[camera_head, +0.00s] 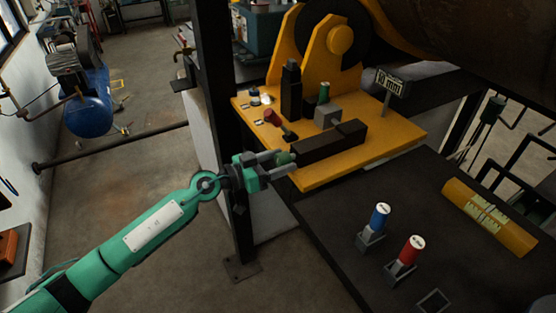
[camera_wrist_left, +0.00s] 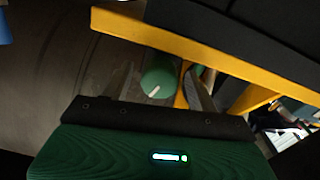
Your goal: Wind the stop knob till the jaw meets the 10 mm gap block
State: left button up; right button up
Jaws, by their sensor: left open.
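The green stop knob (camera_head: 284,158) is at the near left end of a long dark block (camera_head: 318,146) on the yellow bench plate. My left gripper (camera_head: 277,161) is open at the knob. In the left wrist view the knob (camera_wrist_left: 158,76), with a white mark on its face, lies between the two spread fingers (camera_wrist_left: 162,85); contact cannot be told. A grey block with a green handle (camera_head: 327,115) stands on the plate behind the dark block. A sign reading "10 mm" (camera_head: 393,83) stands to its right. Which dark part is the jaw is unclear. My right gripper is out of view.
The yellow plate (camera_head: 400,140) also bears a black upright (camera_head: 291,90) and a red-ended tool (camera_head: 272,117). Blue-topped (camera_head: 379,217) and red-topped (camera_head: 410,251) pieces stand on the dark table (camera_head: 335,215), by an empty square holder (camera_head: 433,301). A dark post (camera_head: 218,90) stands behind my arm.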

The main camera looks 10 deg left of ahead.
pick_arm(q)
jog(key=shift+c, duration=0.2)
jog(key=c, duration=0.9)
jog(key=shift+r+m+p, duration=0.15)
jog(key=shift+m+p, duration=0.45)
jog(key=shift+p, duration=0.3)
jog(key=shift+c, duration=0.2)
jog(key=shift+m+p, duration=0.6)
jog(key=shift+m, duration=2.2)
